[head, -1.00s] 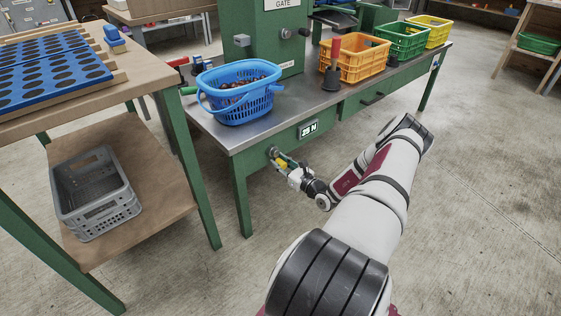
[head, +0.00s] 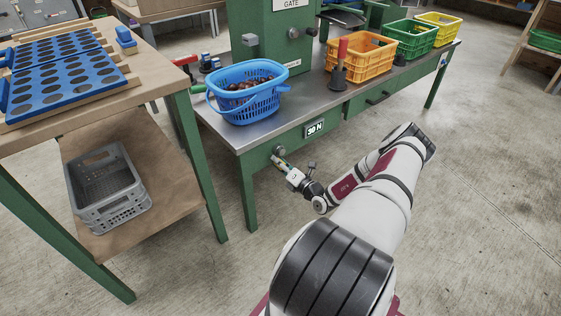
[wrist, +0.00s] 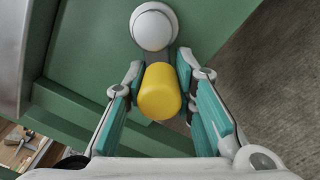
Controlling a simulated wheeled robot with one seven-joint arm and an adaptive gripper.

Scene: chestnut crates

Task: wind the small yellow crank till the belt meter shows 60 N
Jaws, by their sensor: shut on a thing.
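The small yellow crank knob (wrist: 160,92) sits between the teal finger pads of my gripper (wrist: 160,68) in the wrist view. My gripper is shut on it. The crank's pale round hub (wrist: 154,27) lies just beyond the knob, joined by a dark arm. In the head view the hub (head: 278,151) is on the front of the green workbench, and my gripper (head: 284,165) is just below it, largely covering the knob. The belt meter (head: 315,128) on the bench front, up and right of the crank, reads 30 N.
A blue basket of chestnuts (head: 213,105) stands on the bench top above the crank. Orange (head: 360,65), green (head: 408,45) and yellow crates (head: 440,32) stand along it. A grey crate (head: 113,212) sits on the left table's lower shelf. The floor on the right is clear.

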